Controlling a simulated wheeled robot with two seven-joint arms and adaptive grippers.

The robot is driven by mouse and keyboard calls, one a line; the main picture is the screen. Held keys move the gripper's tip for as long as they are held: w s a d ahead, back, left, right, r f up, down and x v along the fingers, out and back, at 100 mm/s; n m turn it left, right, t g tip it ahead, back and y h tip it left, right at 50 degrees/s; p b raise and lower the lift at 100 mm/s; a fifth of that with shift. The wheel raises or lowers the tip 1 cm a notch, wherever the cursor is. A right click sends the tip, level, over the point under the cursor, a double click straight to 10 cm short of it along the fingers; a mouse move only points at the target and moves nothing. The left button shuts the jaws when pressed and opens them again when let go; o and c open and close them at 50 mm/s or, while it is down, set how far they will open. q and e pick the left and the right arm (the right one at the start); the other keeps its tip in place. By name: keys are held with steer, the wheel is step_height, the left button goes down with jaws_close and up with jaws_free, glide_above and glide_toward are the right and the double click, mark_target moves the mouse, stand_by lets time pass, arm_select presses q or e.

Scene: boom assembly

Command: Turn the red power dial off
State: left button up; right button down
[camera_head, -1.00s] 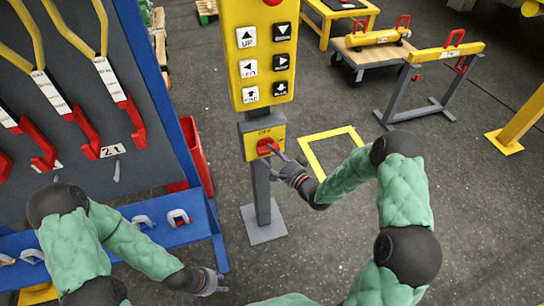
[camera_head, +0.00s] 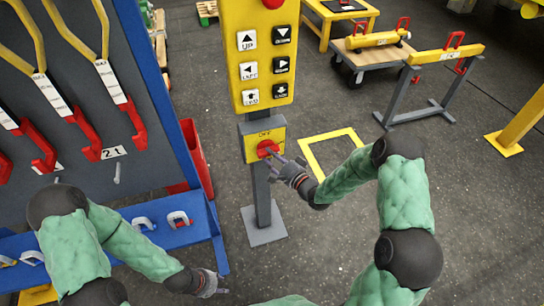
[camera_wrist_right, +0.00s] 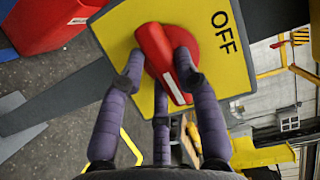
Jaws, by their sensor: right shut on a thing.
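The red power dial (camera_head: 267,148) is on a yellow plate (camera_head: 251,146) on the grey post, below the button panel. The word OFF is printed above it in the head view. In the right wrist view the dial (camera_wrist_right: 153,47) has a raised grip with a white line, which slants away from the word OFF. My right gripper (camera_wrist_right: 160,80) is shut on the dial's grip, with its purple fingers around it. It reaches the dial from the lower right in the head view (camera_head: 279,160). My left gripper (camera_head: 222,282) is open and empty at the lower left, away from the post.
The yellow button panel (camera_head: 262,60) stands above the dial. A blue rack (camera_head: 170,232) with hanging hooks is on the left, with a red bin (camera_head: 197,160) beside it. A yellow floor frame (camera_head: 313,160) lies right of the post. Open floor surrounds the post's base.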

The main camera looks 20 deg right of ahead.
steer(key=shift+a+r+n+g+h+p, duration=0.15)
steer(key=shift+n+g+h, duration=0.3)
steer(key=shift+n+h, duration=1.2)
steer(key=shift+d+r+n+g+h+p, duration=0.1)
steer(key=shift+r+n+g+h+p, duration=0.4)
steer(key=shift+n, duration=2.05)
steer(key=shift+a+n+g+h, duration=0.1)
steer(key=shift+n+g+h, duration=0.25)
steer(key=shift+n+h, duration=1.35)
steer(key=shift+n+y, duration=0.45)
steer(key=shift+n, duration=0.05)
steer(key=c, duration=0.9)
jaws_free()
steer(key=shift+s, duration=0.15)
steer(key=v, duration=1.1)
steer(key=shift+s+r, duration=0.15)
steer(key=shift+s, duration=0.25)
